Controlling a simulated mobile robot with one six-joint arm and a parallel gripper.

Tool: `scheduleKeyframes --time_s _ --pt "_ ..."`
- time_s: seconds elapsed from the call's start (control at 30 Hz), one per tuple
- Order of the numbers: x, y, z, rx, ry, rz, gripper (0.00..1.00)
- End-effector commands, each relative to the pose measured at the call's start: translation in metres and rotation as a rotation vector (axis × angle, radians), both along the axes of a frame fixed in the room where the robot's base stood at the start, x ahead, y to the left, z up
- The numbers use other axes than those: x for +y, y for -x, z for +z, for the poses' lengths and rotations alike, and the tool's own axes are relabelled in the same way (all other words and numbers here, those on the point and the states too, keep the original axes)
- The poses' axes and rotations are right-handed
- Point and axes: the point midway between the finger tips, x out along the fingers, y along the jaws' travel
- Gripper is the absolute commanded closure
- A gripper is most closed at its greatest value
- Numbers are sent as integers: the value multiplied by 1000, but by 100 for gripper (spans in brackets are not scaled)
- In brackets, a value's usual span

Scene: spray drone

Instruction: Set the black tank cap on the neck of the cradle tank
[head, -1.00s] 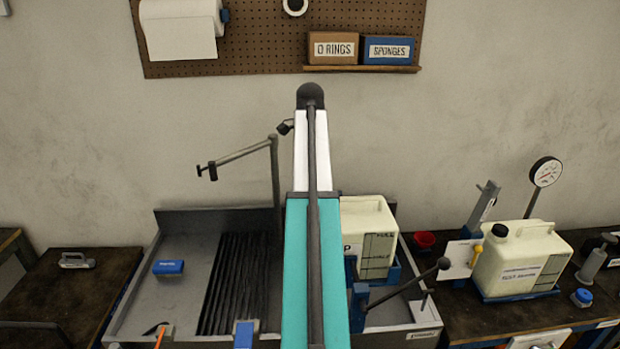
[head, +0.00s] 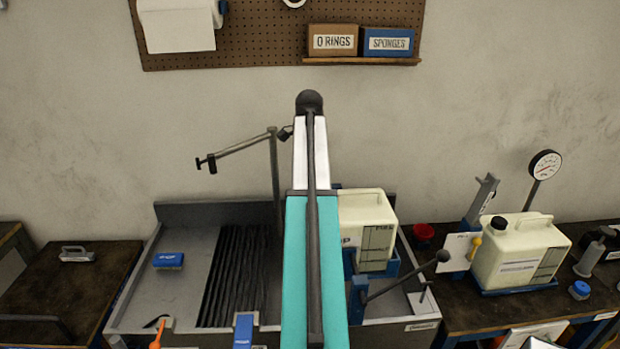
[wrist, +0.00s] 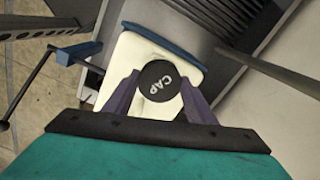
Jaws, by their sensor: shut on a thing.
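The black cap (wrist: 159,82), marked CAP on top, sits between the two purple fingers of my gripper (wrist: 160,88) in the wrist view. The fingers are shut on its sides. The cream cradle tank (wrist: 140,50) lies below and behind the cap in that view; its neck is not visible, and I cannot tell the gap between cap and tank. In the head view the cradle tank (head: 369,215) stands in a blue cradle (head: 392,270), partly hidden by my arm. My gripper and the cap are hidden there.
A second cream tank (head: 520,252) with its own dark cap stands on the bench to the right. A black-knobbed lever (head: 405,274) reaches out beside the cradle. A jointed post (head: 275,180) rises from the grey sink tray (head: 190,217). A red cup (head: 424,232) stands between the tanks.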

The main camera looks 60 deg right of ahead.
Motion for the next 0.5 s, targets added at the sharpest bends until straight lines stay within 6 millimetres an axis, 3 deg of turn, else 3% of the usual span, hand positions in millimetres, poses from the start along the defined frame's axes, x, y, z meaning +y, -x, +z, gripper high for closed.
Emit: scheduleKeyframes --time_s 0.5 --pt "0 1 -20 0 0 -1 71"
